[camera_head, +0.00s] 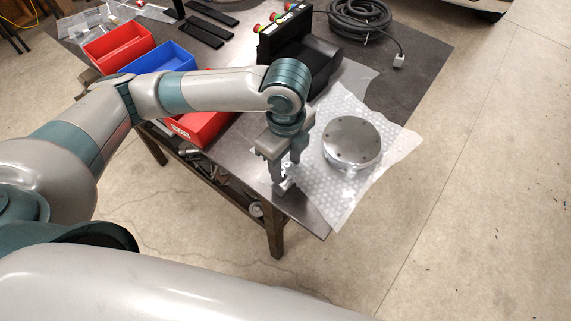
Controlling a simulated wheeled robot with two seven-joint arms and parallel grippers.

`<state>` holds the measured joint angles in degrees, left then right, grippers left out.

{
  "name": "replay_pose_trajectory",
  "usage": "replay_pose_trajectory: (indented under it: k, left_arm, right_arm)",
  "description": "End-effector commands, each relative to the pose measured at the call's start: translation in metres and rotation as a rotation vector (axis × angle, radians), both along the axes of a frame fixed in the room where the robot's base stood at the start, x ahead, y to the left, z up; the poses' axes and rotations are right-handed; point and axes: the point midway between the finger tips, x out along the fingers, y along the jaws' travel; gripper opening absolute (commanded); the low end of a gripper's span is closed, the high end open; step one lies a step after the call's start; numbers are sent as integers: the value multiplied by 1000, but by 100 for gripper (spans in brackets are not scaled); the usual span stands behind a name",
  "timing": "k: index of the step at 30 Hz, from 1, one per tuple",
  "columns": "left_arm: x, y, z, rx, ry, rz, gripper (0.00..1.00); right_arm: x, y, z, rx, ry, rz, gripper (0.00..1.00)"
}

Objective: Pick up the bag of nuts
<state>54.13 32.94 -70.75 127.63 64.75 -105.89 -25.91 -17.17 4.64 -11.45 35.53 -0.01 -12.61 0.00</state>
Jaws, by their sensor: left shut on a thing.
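My left gripper (284,184) points down over the near corner of the table, left of the bubble wrap. It is shut on a small, pale, shiny thing at its fingertips, which I take to be the bag of nuts (286,186). The fingers hide most of the bag, and I cannot tell whether it touches the tabletop. My right gripper is not in view.
A round metal disc (352,142) lies on bubble wrap (340,190) right of the gripper. A black control box (285,37) with buttons and a coiled cable (362,18) stand behind. Red (118,46) and blue (158,57) bins are at the left. The table edge is close.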

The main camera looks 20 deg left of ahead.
Motion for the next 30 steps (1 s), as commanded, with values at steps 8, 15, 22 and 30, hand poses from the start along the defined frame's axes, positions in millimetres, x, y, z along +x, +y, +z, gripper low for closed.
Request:
replay_pose_trajectory:
  k: [8, 15, 22, 30]
  left_arm:
    - [1, -1, 34, -3, -6, -2, 20]
    - [-42, -4, 58, -2, -3, -6, 20]
    - [-73, -5, 84, 2, 2, 1, 20]
    - [-81, -6, 90, 1, 4, 3, 20]
  right_arm:
    - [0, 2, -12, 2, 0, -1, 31]
    - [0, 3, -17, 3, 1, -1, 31]
    - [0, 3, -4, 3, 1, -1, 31]
    - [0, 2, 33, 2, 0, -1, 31]
